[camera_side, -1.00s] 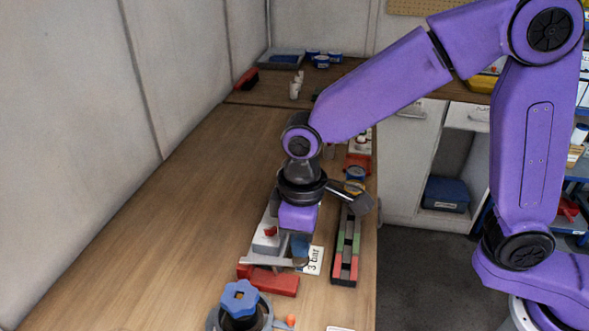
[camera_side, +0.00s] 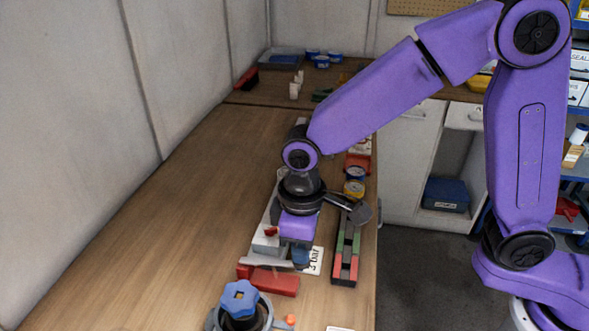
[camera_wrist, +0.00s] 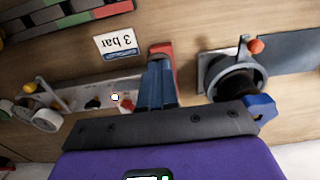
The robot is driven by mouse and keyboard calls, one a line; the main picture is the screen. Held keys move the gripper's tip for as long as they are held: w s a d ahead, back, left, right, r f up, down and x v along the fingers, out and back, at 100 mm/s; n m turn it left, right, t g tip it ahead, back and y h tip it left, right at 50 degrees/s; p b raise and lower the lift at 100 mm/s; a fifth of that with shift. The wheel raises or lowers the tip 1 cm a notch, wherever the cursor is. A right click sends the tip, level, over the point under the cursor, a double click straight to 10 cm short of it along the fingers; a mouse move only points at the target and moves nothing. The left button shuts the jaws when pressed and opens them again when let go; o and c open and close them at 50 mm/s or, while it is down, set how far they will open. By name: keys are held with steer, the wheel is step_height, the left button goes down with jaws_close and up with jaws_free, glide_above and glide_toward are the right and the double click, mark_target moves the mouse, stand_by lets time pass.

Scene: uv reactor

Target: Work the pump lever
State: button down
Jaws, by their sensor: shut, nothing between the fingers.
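A red bar (camera_side: 268,281), which looks like the pump lever's grip, lies at the near end of a long pale unit (camera_side: 262,247) on the bench. In the wrist view the red bar (camera_wrist: 162,48) shows just beyond my fingertips and is partly hidden by them. My gripper (camera_side: 301,265) is shut and empty, pointing down beside the right end of the red bar. In the wrist view its blue fingers (camera_wrist: 158,66) are together and overlap the bar; I cannot tell whether they touch it.
A "3 bar" card (camera_wrist: 118,43) lies beside the pale unit. A round fitting with a blue star knob (camera_side: 240,298) stands nearer the camera. A dark rack with green and red blocks (camera_side: 346,258) and round gauges (camera_side: 354,187) are at the right. The bench's left side is clear.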

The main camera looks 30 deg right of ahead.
steer(key=shift+f, duration=1.05)
steer(key=shift+r, duration=1.95)
step_height(320, 180, up, 6)
stand_by(0.4)
steer(key=s+d+f+n, duration=0.1)
steer(key=s+d, duration=0.7)
steer(key=d, duration=0.4)
steer(key=s+d+f+n, duration=0.2)
steer(key=s+d, duration=0.7)
steer(key=d, duration=0.3)
steer(key=shift+d+f+n, duration=0.2)
steer(key=shift+f+n, duration=0.05)
steer(key=shift+n, duration=0.05)
stand_by(0.6)
